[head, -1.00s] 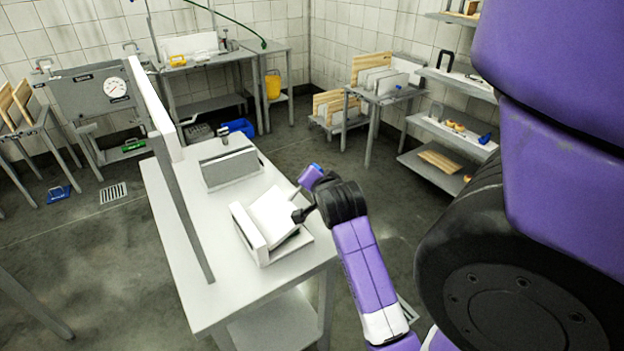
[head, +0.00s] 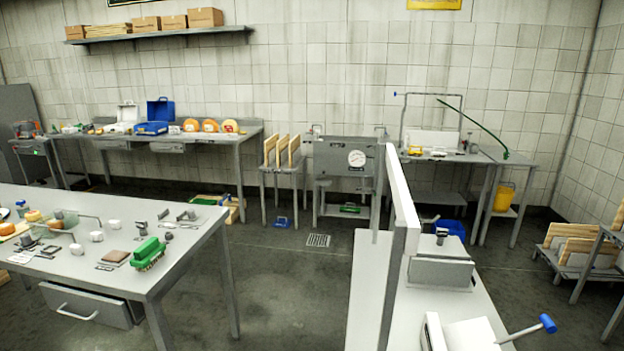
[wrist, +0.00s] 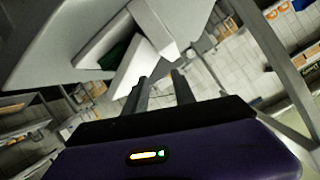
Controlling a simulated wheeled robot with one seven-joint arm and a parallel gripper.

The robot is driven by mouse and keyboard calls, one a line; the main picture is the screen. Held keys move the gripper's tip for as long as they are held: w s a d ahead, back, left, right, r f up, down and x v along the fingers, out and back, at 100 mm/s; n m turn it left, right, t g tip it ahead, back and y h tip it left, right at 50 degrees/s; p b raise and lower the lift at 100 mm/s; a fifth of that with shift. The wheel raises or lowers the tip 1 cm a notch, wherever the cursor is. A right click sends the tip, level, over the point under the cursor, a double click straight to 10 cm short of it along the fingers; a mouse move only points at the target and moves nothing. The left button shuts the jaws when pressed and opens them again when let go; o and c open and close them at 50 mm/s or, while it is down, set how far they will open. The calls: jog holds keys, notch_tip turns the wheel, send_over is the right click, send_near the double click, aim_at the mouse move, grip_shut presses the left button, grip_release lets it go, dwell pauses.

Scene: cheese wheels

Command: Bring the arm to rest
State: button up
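My gripper (wrist: 162,86) shows in the wrist view, with two dark fingers apart and nothing seen held between them. Pale angled surfaces (wrist: 112,50) of a table or stand fill the upper left of that view, close beyond the fingers; whether anything touches is not clear. My arm and gripper are out of the head view. In the head view, the white table (head: 367,290) carries a grey block-like holder (head: 440,273) and a white press-like stand (head: 470,335) with a blue-tipped lever (head: 547,323), partly cut off at the lower edge.
A tall white panel (head: 402,195) rises along the white table. A grey workbench (head: 190,240) with small tools and a green brush (head: 148,252) stands at the left. Open floor (head: 290,290) lies between them.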

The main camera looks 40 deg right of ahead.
jog(key=s+a+n+t+y, duration=0.2)
jog(key=a+n+y, duration=0.3)
jog(key=a, duration=0.7)
jog(key=s+a+n+t+y, duration=0.25)
jog(key=a+n, duration=0.35)
jog(key=a, duration=0.7)
jog(key=s+a+r+n+t+y, duration=0.1)
jog(key=s+a+r+n+y, duration=0.1)
jog(key=s+a, duration=0.3)
jog(key=shift+s+a+r+n, duration=0.25)
jog(key=shift+a+r+n, duration=0.4)
jog(key=shift+n, duration=0.05)
